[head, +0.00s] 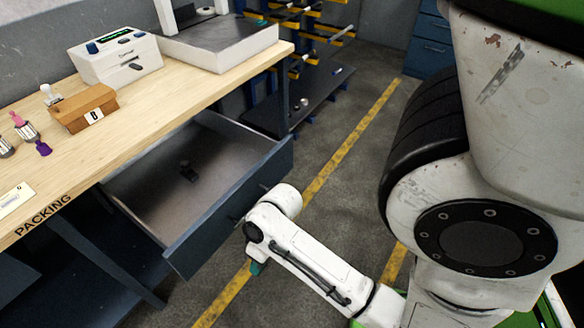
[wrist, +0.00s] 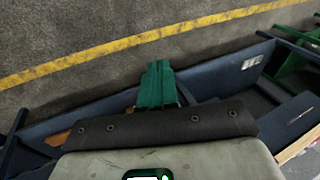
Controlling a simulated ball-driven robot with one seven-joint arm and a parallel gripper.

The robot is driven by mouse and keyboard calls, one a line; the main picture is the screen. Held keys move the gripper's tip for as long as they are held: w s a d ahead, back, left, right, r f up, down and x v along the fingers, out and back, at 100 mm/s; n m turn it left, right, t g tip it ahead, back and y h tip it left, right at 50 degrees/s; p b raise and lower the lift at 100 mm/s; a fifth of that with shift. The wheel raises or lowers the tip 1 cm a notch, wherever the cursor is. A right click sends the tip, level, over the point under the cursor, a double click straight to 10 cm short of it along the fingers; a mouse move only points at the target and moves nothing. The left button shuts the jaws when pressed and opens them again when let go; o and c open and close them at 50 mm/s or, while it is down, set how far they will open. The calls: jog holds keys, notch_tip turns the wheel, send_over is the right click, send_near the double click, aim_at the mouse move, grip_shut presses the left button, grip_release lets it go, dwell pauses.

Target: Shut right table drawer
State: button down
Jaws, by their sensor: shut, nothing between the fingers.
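The right table drawer (head: 225,212) stands pulled out from under the packing table (head: 165,105), its blue front panel well clear of the table edge. My gripper (head: 257,268) is mostly hidden behind my white arm in the head view, low and just outside the drawer front. In the wrist view my green gripper fingers (wrist: 157,84) are together and empty. They overlap a long blue panel (wrist: 228,68), which looks like the drawer. I cannot tell whether they touch it.
On the table are a white device (head: 115,55), a wooden block (head: 84,108) and small bottles. A shelf rack (head: 300,95) stands beyond the table. A yellow floor line (head: 345,150) runs along open grey floor right of the drawer. A blue cabinet (head: 428,45) is at the back.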

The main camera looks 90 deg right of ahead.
aim_at(221, 134)
jog(key=s+d+f+m+t+h+b, duration=0.1)
jog(key=s+d+m+t, duration=0.3)
jog(key=d, duration=0.4)
jog(key=s+d+f+m+t+h+b, duration=0.1)
jog(key=s+d+m+t+b, duration=0.1)
jog(key=d+m+t, duration=0.45)
jog(key=s+d+r+m+t+h, duration=0.1)
jog(key=s+d+r+m+h, duration=0.4)
jog(key=s+d+m+h, duration=0.7)
jog(key=w+d+n, duration=0.1)
jog(key=w+d, duration=0.1)
jog(key=w, duration=0.1)
jog(key=w+d+n+y+p, duration=0.1)
jog(key=w+d, duration=0.1)
jog(key=w, duration=0.1)
jog(key=w+d+n, duration=0.2)
jog(key=w, duration=0.1)
jog(key=shift+w+d+r+y, duration=0.1)
jog(key=shift+w+d+y, duration=0.05)
jog(key=shift+w+y, duration=0.15)
